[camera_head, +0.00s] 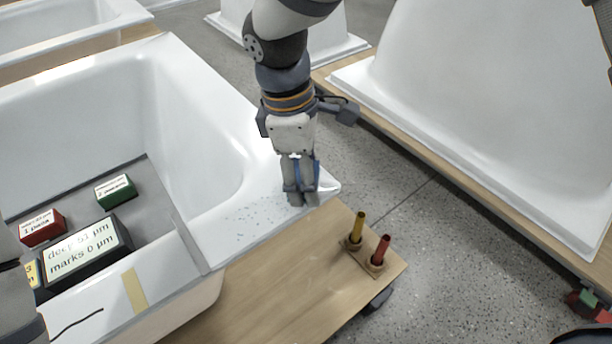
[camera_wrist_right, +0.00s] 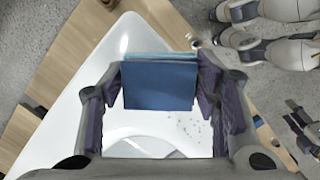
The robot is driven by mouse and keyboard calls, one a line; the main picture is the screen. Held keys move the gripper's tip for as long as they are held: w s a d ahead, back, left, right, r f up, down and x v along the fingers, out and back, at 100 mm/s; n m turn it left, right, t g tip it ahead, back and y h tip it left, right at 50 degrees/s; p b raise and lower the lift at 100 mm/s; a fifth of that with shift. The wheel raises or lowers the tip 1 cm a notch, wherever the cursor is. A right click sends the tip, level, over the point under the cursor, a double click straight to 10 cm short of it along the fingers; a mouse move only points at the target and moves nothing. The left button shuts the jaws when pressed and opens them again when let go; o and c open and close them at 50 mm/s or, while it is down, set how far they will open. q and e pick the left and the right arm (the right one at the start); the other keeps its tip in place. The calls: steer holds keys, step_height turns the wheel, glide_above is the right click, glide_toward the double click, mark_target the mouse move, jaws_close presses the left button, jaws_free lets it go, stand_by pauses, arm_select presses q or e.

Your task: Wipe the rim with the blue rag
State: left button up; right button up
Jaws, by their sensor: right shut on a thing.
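The white bathtub (camera_head: 190,215) stands on a wooden pallet, with its rim corner near the middle of the head view. Grey specks (camera_head: 250,215) lie scattered on the rim beside my right gripper (camera_head: 300,198), to its left. This gripper points down at the rim corner and is shut on the blue rag (camera_wrist_right: 158,87). In the right wrist view the folded rag spans between the fingers, above the white rim, with specks (camera_wrist_right: 190,125) beside it. I cannot tell whether the rag touches the rim. The left gripper is not clearly visible.
A grey board (camera_head: 150,185) across the tub carries a display box (camera_head: 85,255), a green block (camera_head: 115,191) and a red block (camera_head: 42,228). Yellow (camera_head: 357,228) and red (camera_head: 381,249) sticks stand at the pallet corner. Another tub shell (camera_head: 500,110) stands right.

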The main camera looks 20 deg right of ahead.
step_height(320, 180, up, 2)
steer(key=shift+w, duration=0.15)
steer(key=shift+r, duration=1.85)
steer(key=shift+f, duration=0.1)
